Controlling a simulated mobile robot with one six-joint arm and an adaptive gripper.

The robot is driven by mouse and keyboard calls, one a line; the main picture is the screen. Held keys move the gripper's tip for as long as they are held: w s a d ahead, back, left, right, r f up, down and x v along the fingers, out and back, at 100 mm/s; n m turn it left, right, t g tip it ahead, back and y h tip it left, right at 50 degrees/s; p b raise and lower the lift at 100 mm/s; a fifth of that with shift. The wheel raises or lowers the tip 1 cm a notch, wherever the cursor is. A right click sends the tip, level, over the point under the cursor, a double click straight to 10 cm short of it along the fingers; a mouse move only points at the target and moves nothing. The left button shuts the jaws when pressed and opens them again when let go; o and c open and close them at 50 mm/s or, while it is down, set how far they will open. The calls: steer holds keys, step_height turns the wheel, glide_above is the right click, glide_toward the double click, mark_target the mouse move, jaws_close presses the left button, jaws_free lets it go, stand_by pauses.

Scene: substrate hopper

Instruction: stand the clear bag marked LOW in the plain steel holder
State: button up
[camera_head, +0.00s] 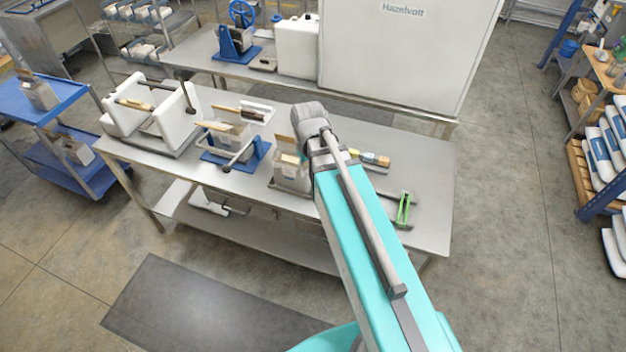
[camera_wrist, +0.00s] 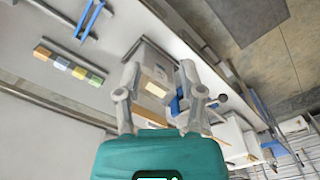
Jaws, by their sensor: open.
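My gripper (camera_wrist: 160,72) is open, its two fingers apart above a plain grey steel box-like holder (camera_wrist: 150,56). A brown header with a white label (camera_wrist: 155,87) shows between the fingers; I cannot read it or tell if they touch it. In the head view this steel holder (camera_head: 291,178) stands on the middle bench, with brown pieces rising from it, just below my wrist, which hides the fingers. Left of it, a pale, bag-like item with a brown top bar (camera_head: 228,128) sits at a blue-based stand (camera_head: 243,160). No LOW mark is readable in either view.
A white twin-block fixture (camera_head: 172,122) stands at the bench's left end. A large white cabinet (camera_head: 405,50) stands behind. A blue cart (camera_head: 40,112) is at left. The bench's right end is mostly bare.

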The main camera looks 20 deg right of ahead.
steer(key=shift+m, duration=0.9)
steer(key=s, duration=0.4)
steer(key=shift+s, duration=0.35)
steer(key=shift+f, duration=0.15)
step_height(320, 180, down, 18)
steer(key=b, duration=1.8)
steer(key=shift+a+r, duration=0.1)
steer(key=shift+r, duration=0.1)
